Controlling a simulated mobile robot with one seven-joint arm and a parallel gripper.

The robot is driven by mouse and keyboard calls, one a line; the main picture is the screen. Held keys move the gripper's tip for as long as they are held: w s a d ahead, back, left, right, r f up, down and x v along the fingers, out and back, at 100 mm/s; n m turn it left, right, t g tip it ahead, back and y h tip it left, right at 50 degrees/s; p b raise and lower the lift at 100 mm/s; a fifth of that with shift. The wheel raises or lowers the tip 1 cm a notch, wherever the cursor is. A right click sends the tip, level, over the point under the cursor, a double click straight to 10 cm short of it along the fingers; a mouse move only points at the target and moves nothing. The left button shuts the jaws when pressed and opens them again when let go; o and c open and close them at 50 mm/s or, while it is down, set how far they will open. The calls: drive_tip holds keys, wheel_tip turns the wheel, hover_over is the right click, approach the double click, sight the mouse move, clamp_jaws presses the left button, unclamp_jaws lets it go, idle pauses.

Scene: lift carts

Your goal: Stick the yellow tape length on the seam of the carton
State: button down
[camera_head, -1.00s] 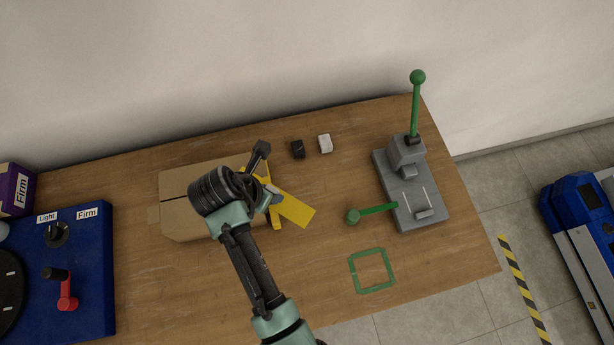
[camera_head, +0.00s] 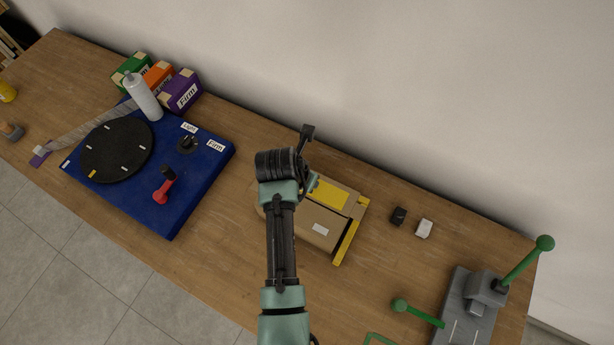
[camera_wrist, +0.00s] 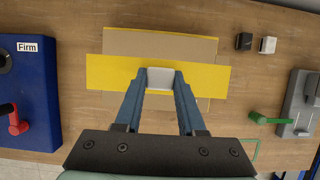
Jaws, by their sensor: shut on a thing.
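The brown carton (camera_head: 305,232) lies on the wooden table, partly hidden by my arm. In the wrist view, my gripper (camera_wrist: 160,78) is shut on a pale tab at the middle of the yellow tape length (camera_wrist: 115,72). The tape lies across the view over the carton (camera_wrist: 160,44), its ends reaching past the carton's sides. The tape also shows in the head view (camera_head: 325,194), over the carton's top. I cannot tell whether it touches the carton. The seam under it is hidden. A narrow yellow strip (camera_head: 346,243) runs along the carton's right end.
A blue turntable base (camera_head: 205,180) with a red-handled lever (camera_head: 164,188) stands left of the carton. Black (camera_head: 398,215) and white (camera_head: 424,228) blocks lie to the right. A grey press (camera_head: 472,300) with green handles stands farther right. Bare table lies in front of the carton.

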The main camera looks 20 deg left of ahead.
drive_tip(key=shift+f+b, duration=2.5)
drive_tip(key=shift+f, duration=1.55)
drive_tip(key=shift+f, duration=0.2)
drive_tip(key=shift+c, duration=2.1)
unclamp_jaws()
drive_tip(key=b+v, duration=0.1)
drive_tip(key=v, duration=1.2)
drive_tip(key=shift+b, duration=0.35)
